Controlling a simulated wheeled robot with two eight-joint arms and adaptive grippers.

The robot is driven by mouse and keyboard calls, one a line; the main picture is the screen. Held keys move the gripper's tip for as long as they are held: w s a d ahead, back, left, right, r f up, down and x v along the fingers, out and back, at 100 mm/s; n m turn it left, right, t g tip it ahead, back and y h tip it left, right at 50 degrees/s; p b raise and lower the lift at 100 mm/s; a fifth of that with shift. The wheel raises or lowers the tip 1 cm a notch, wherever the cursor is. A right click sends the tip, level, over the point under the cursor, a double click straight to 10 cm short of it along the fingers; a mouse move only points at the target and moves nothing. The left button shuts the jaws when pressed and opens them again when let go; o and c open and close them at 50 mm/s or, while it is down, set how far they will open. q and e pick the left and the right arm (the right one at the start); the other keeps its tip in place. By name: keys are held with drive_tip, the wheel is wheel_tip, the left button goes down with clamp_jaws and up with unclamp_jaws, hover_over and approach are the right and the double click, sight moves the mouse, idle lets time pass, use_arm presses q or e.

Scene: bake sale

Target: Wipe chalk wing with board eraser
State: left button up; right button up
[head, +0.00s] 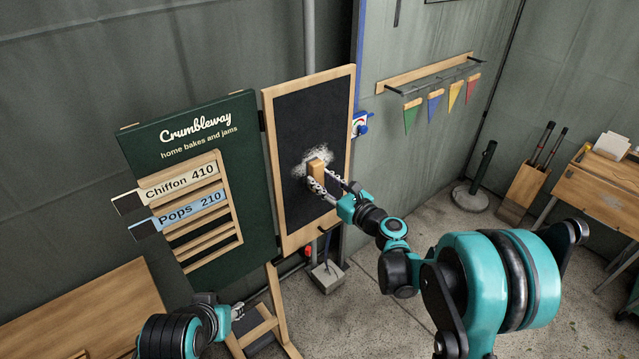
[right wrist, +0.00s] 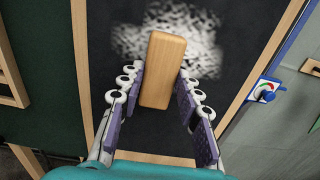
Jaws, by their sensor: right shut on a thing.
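The chalk wing (head: 290,120) is a dark panel in a wooden frame, hinged to the right of the green sign board. A white chalk patch (head: 322,155) lies on its middle, and also shows in the right wrist view (right wrist: 200,22). My right gripper (head: 328,190) is shut on the wooden board eraser (head: 316,170), which is in front of the chalk patch and hides part of it. In the right wrist view the eraser (right wrist: 162,70) stands between the two fingers. Contact with the panel cannot be told for sure. My left gripper (head: 238,312) is low, away from the wing, its fingers unclear.
The green sign board (head: 262,215) holds a slatted rack with "Chiffon 410" (head: 178,184) and "Pops 210" (head: 190,211) strips. A wooden table (head: 90,310) is at lower left. A blue post with a dial (head: 361,124) stands just right of the wing. Bunting (head: 433,105) hangs beyond.

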drive_tip(key=shift+w+d, duration=0.1)
drive_tip(key=shift+w+d, duration=0.8)
drive_tip(key=shift+d, duration=0.35)
drive_tip(key=shift+d, duration=0.1)
drive_tip(key=shift+w+d+b, duration=0.5)
drive_tip(key=shift+w+d, duration=0.4)
drive_tip(key=shift+d, duration=0.2)
drive_tip(key=shift+w+d, duration=0.45)
drive_tip(key=shift+d, duration=0.2)
drive_tip(key=shift+w+d, duration=0.45)
drive_tip(key=shift+d, duration=0.2)
drive_tip(key=shift+s+a, duration=0.1)
drive_tip(key=shift+a, duration=0.05)
drive_tip(key=shift+s+a+b, duration=0.45)
drive_tip(key=shift+s+a, duration=0.35)
drive_tip(key=shift+a, duration=0.35)
